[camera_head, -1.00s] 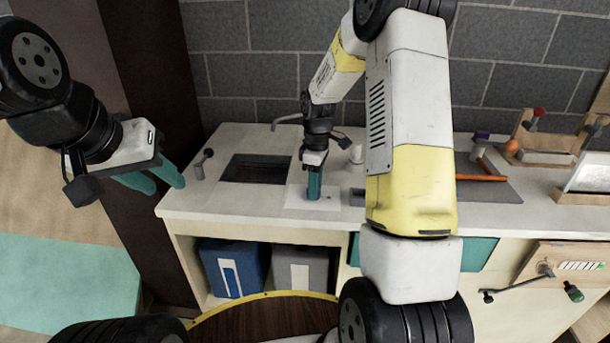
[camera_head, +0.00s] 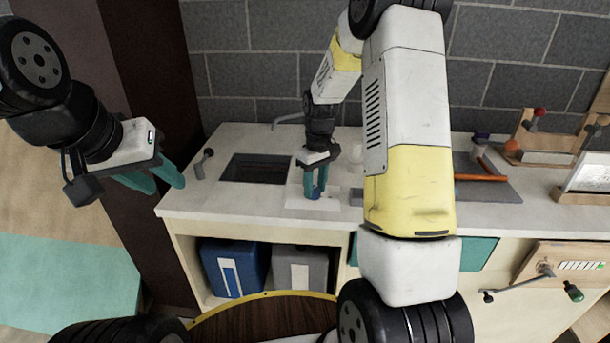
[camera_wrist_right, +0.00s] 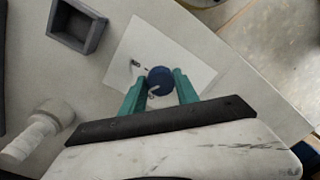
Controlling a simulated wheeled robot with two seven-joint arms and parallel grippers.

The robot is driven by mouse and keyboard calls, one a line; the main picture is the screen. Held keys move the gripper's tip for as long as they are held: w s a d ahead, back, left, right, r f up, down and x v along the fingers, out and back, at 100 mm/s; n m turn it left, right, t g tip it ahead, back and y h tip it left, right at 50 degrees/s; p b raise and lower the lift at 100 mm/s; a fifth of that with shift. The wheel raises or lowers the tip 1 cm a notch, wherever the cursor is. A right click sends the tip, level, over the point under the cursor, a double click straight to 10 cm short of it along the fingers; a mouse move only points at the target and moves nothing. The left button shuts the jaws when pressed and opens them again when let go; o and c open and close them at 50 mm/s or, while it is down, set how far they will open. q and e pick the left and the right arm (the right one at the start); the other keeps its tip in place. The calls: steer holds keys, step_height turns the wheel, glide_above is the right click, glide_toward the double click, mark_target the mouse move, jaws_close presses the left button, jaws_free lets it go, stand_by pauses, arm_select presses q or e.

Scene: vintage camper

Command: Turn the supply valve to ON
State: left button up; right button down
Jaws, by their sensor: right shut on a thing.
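The supply valve shows as a round blue knob (camera_wrist_right: 160,78) with a small pale mark on its near side. It stands on a white plate (camera_wrist_right: 190,55) with small dark markings that I cannot read. In the head view the plate (camera_head: 298,203) lies on the counter and the knob (camera_head: 316,192) shows between my fingers. My right gripper (camera_head: 315,188) points down with its teal fingers on either side of the knob, shut on it; they also show in the wrist view (camera_wrist_right: 158,92). My left gripper (camera_head: 160,178) is open and empty, left of the counter.
A dark recessed sink (camera_head: 256,168) and a faucet (camera_head: 290,118) are behind and left of the plate. Wooden racks (camera_head: 545,155) stand at the counter's right.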

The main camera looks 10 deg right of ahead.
mark_target(315, 190)
steer(key=m, duration=0.5)
steer(key=shift+a+m, duration=0.1)
steer(key=shift+m, duration=0.2)
steer(key=m, duration=0.5)
steer(key=shift+a+m, duration=0.1)
steer(key=shift+m, duration=0.2)
steer(key=c, duration=0.9)
jaws_free()
steer(key=shift+s+d+r, duration=0.1)
steer(key=shift+r, duration=1.85)
steer(key=shift+s+d+r, duration=0.1)
steer(key=shift+r, duration=1.85)
